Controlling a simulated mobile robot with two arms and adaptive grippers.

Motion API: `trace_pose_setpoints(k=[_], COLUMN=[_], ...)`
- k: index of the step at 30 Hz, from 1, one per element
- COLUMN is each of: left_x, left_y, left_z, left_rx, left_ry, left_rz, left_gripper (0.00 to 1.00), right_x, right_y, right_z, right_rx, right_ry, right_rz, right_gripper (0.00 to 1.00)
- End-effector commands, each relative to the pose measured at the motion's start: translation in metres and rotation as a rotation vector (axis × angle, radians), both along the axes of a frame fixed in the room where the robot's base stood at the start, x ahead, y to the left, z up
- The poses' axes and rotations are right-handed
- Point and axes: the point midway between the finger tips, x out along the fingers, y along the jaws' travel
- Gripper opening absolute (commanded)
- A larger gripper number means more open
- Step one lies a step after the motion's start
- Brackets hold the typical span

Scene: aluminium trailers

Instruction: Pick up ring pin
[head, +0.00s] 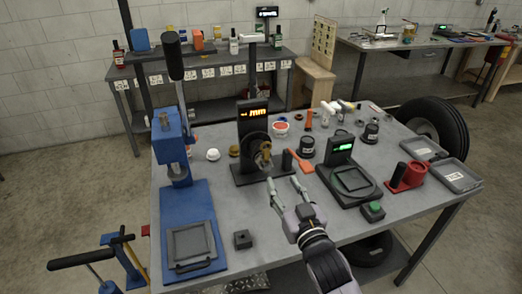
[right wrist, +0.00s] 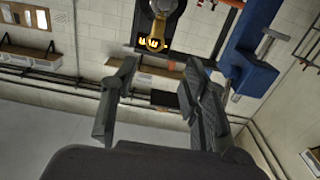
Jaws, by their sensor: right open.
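A brass and silver round piece (head: 264,156), possibly the ring pin, sits at the front of a black gauge stand (head: 251,120) with a lit "mm" display. Its shape is too small to make out fully. My right gripper (head: 284,183) is open and empty, in front of the stand and below this piece in the head view, apart from it. In the right wrist view my open right gripper (right wrist: 157,85) has nothing between its fingers. A gold and grey piece (right wrist: 157,20) shows beyond the fingertips, at the top. My left gripper is not in view.
A blue press (head: 174,145) stands left on the grey table (head: 222,235). A black scale (head: 347,182), green button box (head: 373,211) and red holder (head: 405,177) stand right. An orange-handled tool (head: 299,160) lies close to the right gripper. The table's front middle is mostly clear.

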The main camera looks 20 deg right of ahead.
Motion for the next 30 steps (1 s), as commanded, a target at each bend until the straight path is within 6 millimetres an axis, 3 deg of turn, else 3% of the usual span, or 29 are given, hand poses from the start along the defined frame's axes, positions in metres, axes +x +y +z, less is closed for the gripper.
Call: trace_pose_setpoints(k=[12, 23, 30], left_x=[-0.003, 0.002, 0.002], left_y=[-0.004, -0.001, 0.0], left_z=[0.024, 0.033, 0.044], left_rx=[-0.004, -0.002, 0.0], left_ry=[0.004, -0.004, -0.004], left_rz=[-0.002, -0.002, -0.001], left_gripper=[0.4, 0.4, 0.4], right_x=[0.089, 0.119, 0.151], right_y=[0.003, 0.002, 0.001], right_z=[0.002, 0.002, 0.002], right_rx=[0.0, 0.0, 0.001], right_ry=[0.003, 0.004, 0.004], right_rz=[0.0, 0.0, 0.0], right_gripper=[0.42, 0.42, 0.42])
